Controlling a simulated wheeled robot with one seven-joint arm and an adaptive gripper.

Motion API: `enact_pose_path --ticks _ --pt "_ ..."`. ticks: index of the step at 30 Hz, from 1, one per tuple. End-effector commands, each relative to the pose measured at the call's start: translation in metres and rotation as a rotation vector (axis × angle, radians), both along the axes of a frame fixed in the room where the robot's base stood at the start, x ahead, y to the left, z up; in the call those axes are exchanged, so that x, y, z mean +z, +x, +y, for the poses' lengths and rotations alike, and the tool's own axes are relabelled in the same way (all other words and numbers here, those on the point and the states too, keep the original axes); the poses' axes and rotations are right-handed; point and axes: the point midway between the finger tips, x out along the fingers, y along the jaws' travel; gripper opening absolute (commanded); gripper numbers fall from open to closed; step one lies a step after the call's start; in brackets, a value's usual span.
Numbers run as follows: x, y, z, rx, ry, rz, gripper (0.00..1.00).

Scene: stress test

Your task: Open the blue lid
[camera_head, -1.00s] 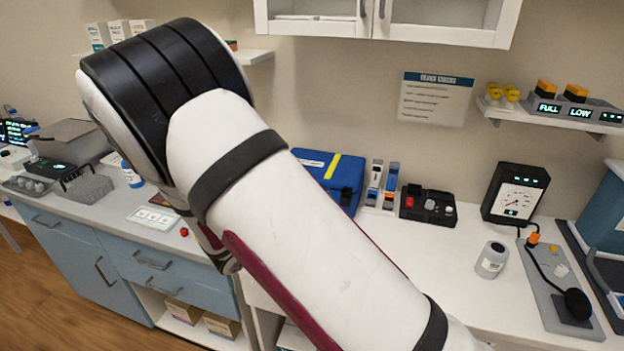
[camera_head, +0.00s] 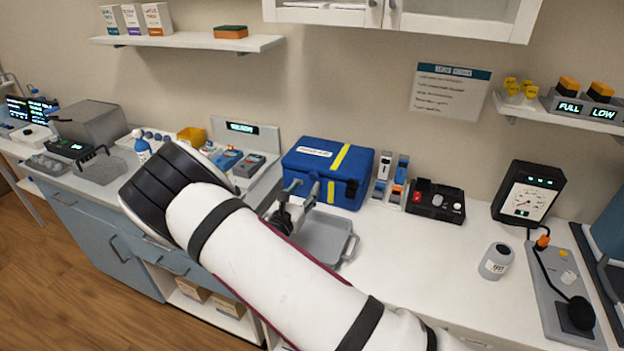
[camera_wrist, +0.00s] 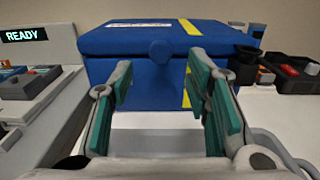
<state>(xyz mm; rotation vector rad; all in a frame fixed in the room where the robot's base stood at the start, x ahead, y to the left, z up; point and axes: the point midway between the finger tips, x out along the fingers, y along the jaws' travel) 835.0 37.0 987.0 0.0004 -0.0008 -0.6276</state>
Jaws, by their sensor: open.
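A blue box with a closed blue lid (camera_head: 328,158) stands at the back of the counter in the head view. A yellow stripe runs over it and a white label lies on top. In the wrist view the lid (camera_wrist: 140,38) fills the upper middle, with a round blue knob (camera_wrist: 160,52) at its front. My gripper (camera_head: 307,197) is open in front of the box. In the wrist view its green-padded fingers (camera_wrist: 163,88) stand apart, with the knob ahead between them. I see no contact with the box.
A grey tray (camera_head: 325,243) lies on the counter below my gripper. A READY station (camera_head: 242,130) stands left of the box. A vial rack (camera_head: 390,182) and a black switch panel (camera_head: 437,203) stand to its right. A shelf (camera_head: 190,41) hangs above.

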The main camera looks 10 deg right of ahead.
Motion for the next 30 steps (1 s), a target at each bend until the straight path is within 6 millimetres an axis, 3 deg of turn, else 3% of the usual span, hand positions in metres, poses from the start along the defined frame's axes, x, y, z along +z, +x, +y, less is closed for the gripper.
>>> enact_pose_path --ticks 10,23,28,30 --pt "0.0 0.042 -0.032 -0.001 0.0 0.0 0.44" --pt "0.0 0.049 -0.036 -0.001 0.0 0.001 0.44" --pt "0.0 0.049 -0.036 -0.001 0.0 0.001 0.06" --pt "0.0 0.049 -0.036 -0.001 0.0 0.001 0.0"
